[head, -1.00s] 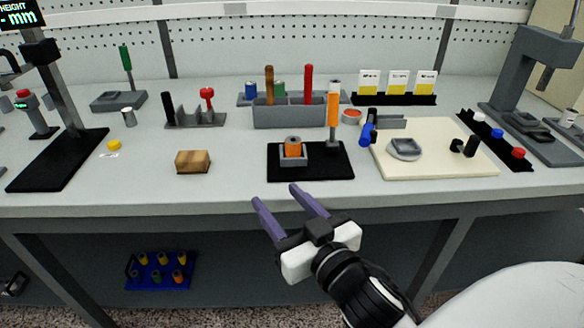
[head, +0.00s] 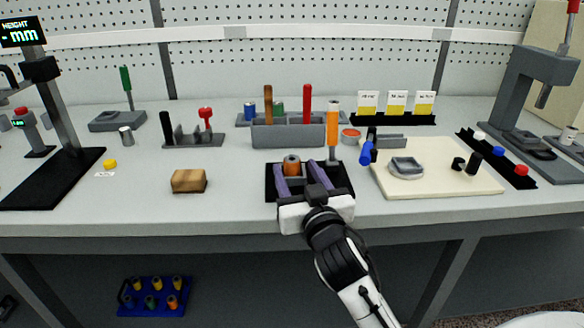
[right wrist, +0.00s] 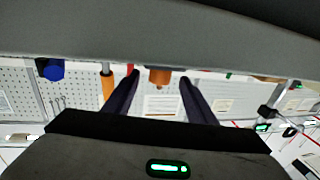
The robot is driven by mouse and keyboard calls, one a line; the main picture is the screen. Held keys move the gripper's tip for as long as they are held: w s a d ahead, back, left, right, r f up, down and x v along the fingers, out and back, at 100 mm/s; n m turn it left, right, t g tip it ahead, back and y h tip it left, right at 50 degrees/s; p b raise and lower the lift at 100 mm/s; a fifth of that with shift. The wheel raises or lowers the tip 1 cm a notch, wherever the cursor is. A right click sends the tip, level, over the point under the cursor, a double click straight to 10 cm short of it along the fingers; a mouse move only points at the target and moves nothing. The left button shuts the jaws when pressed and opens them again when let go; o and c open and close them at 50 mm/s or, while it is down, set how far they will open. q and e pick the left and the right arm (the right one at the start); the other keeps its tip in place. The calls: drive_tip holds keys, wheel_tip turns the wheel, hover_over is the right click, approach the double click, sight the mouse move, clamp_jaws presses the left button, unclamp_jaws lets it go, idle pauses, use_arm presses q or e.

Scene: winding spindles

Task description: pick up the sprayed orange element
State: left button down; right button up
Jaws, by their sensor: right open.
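The orange element (head: 291,162) is a short orange cylinder with a darker top, standing on the black mat (head: 270,188) near the bench's front. Its grey holder is mostly hidden by my gripper. My right gripper (head: 295,167) is open, with its two purple fingers over the mat and their tips on either side of the element. In the right wrist view the orange element (right wrist: 160,76) shows between the two dark fingers (right wrist: 160,90). I cannot tell whether they touch it. My left gripper is not in view.
An orange-handled tool (head: 333,122) stands close right of my fingers. A grey rack (head: 290,134) stands behind the mat. A wooden block (head: 189,181) lies left, and a cream board (head: 440,182) lies right. The bench between block and mat is clear.

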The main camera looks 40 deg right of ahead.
drive_tip(key=shift+x, duration=1.1)
drive_tip(key=c, duration=1.1)
drive_tip(key=shift+r, duration=0.1)
drive_tip(key=shift+c, duration=0.2)
